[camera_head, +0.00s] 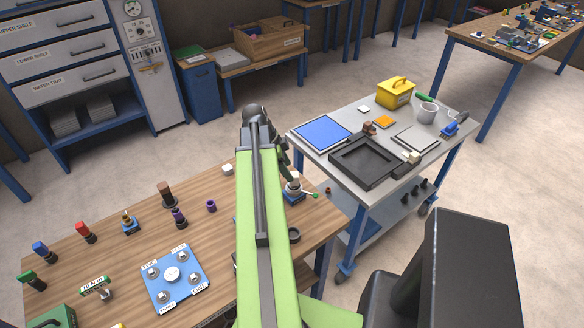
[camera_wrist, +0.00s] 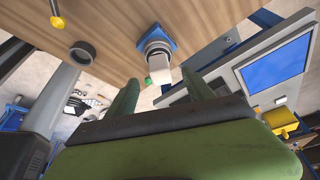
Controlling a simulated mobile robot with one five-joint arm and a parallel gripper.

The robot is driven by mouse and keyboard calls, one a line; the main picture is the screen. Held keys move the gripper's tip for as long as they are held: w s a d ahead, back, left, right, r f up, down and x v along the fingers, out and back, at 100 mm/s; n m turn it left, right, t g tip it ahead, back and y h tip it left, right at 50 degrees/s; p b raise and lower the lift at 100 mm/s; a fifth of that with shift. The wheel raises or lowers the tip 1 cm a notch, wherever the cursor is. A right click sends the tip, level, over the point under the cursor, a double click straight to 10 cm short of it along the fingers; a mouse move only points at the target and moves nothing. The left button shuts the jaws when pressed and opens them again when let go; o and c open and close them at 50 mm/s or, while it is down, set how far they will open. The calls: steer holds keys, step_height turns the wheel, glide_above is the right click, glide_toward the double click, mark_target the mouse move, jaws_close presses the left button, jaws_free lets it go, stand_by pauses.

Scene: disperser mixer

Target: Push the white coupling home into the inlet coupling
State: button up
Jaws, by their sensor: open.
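A blue-based fitting with a grey round collar (camera_wrist: 155,42) stands at the table edge in the wrist view. A white piece (camera_wrist: 160,68), likely the white coupling, shows at the collar, on my gripper's side. I cannot tell how deep it sits. In the head view, a pale fitting on a blue base (camera_head: 293,187) is beside my arm, with a green-tipped lever at its right. My gripper (camera_wrist: 160,80) is open, its two green fingers apart on either side below the white piece, with nothing visibly held. In the head view my arm hides most of my gripper.
A dark ring (camera_wrist: 82,52) and a yellow-tipped rod (camera_wrist: 57,20) are left of the fitting. A white block (camera_head: 228,169) lies left of my arm. The grey cart (camera_head: 345,197) with trays stands right of the wooden table (camera_head: 215,240). Several small fittings stand at the table's left.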

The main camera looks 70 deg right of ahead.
steer(key=p+v, duration=0.8)
steer(key=v, duration=0.3)
stand_by(0.5)
steer(key=w+a+f+n+t+h+b, duration=0.1)
steer(key=w+a+f+n+b, duration=0.2)
steer(key=w+a, duration=1)
steer(key=w+a+f+n+t+b, duration=0.15)
steer(key=w+a+n, duration=0.35)
steer(key=w+a, duration=0.7)
steer(key=w+a+f+n+y+b, duration=0.1)
steer(key=w+a+f+n, duration=0.1)
steer(key=a+n, duration=0.9)
steer(key=w+a+f+n+t+y, duration=0.1)
steer(key=w+a+f+n+y, duration=0.1)
steer(key=a+n, duration=0.9)
steer(key=a, duration=0.7)
steer(key=shift+w+n+b, duration=0.2)
steer(key=shift+n+b, duration=0.1)
steer(key=shift+b, duration=0.1)
